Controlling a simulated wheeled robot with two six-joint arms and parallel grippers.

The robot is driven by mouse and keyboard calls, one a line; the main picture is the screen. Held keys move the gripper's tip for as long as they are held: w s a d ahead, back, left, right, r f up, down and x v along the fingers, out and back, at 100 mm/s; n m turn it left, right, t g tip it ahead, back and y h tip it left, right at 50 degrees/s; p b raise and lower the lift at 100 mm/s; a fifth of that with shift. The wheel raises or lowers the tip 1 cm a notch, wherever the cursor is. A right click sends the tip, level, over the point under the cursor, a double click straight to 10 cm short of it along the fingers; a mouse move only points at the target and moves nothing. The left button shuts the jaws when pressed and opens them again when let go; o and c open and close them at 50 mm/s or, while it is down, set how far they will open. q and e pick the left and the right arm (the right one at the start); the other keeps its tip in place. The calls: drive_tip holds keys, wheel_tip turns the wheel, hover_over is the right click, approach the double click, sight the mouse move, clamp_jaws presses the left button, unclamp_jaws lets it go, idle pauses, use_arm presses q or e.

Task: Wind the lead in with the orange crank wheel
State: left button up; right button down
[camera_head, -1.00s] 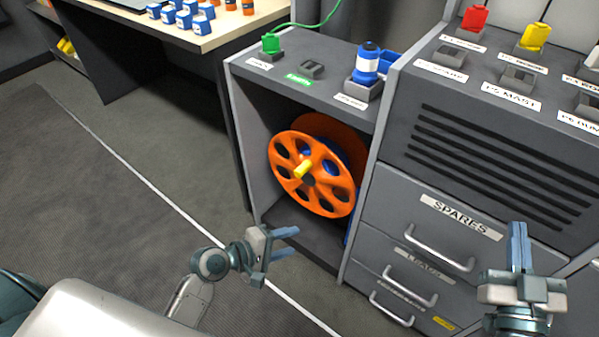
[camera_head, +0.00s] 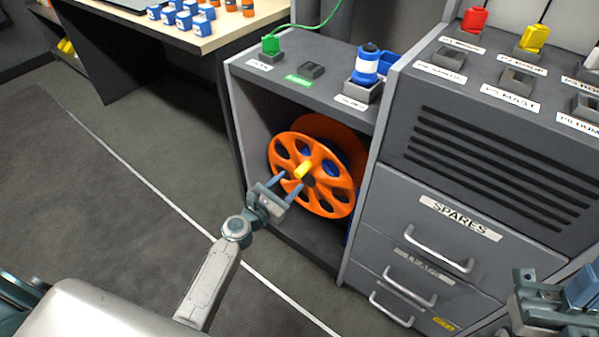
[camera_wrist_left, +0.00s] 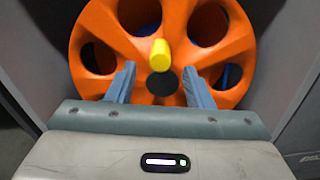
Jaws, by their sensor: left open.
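The orange crank wheel (camera_head: 330,192) stands upright inside the open bay of the grey cabinet, with round holes in its face. A yellow crank knob (camera_head: 302,170) sticks out from it, left of the hub. My left gripper (camera_head: 289,184) is open and empty in front of the wheel, just below the knob. In the left wrist view the wheel (camera_wrist_left: 118,42) fills the top, and the yellow knob (camera_wrist_left: 159,55) shows beyond and between the two fingertips. I cannot tell any contact. The green lead (camera_head: 318,23) runs up from a green plug (camera_head: 270,44). My right gripper (camera_head: 548,290) is at the lower right edge.
The bay's left wall (camera_head: 245,150) and right post (camera_head: 362,210) flank the wheel. A blue and white plug (camera_head: 366,64) stands on the top. Drawers with handles (camera_head: 440,250) are to the right. The floor at left is clear.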

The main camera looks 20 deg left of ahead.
sight(297, 175)
use_arm(q)
drive_tip(key=x, duration=0.5)
drive_tip(key=shift+w+d, duration=0.15)
drive_tip(key=shift+w, duration=0.2)
clamp_jaws()
